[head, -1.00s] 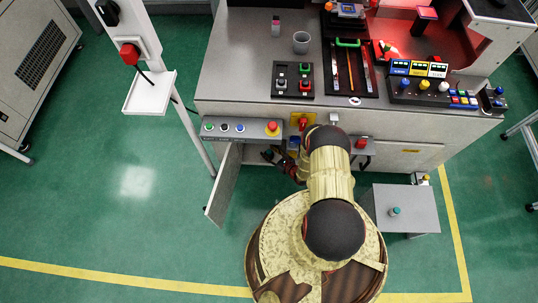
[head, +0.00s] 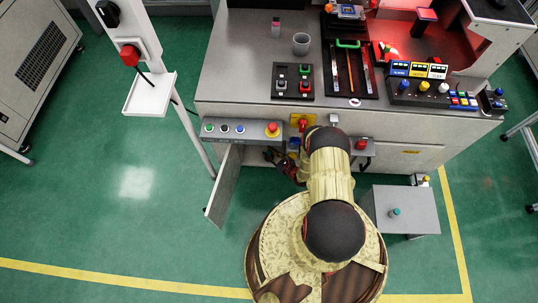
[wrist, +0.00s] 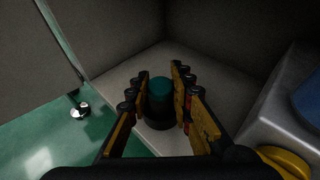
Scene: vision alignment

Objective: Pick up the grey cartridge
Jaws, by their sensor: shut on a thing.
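My gripper (wrist: 157,98) is shut on a dark cylindrical cartridge (wrist: 159,122) with a teal top, which stands upright between the fingers. The cartridge is low in a grey-walled compartment, on or just above its light floor; contact with the floor cannot be told. Its body looks dark in the shade, so its grey colour is not clear. In the head view my gripper (head: 272,156) is beside the open cabinet door (head: 225,183), below the front of the workbench. The cartridge is hidden there.
The workbench (head: 235,75) carries a button box (head: 292,80), a cup (head: 301,43) and a tool tray. A control strip (head: 240,129) overhangs my gripper. A small grey side table (head: 413,222) at right holds a teal-topped item (head: 394,212). Green floor is free at left.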

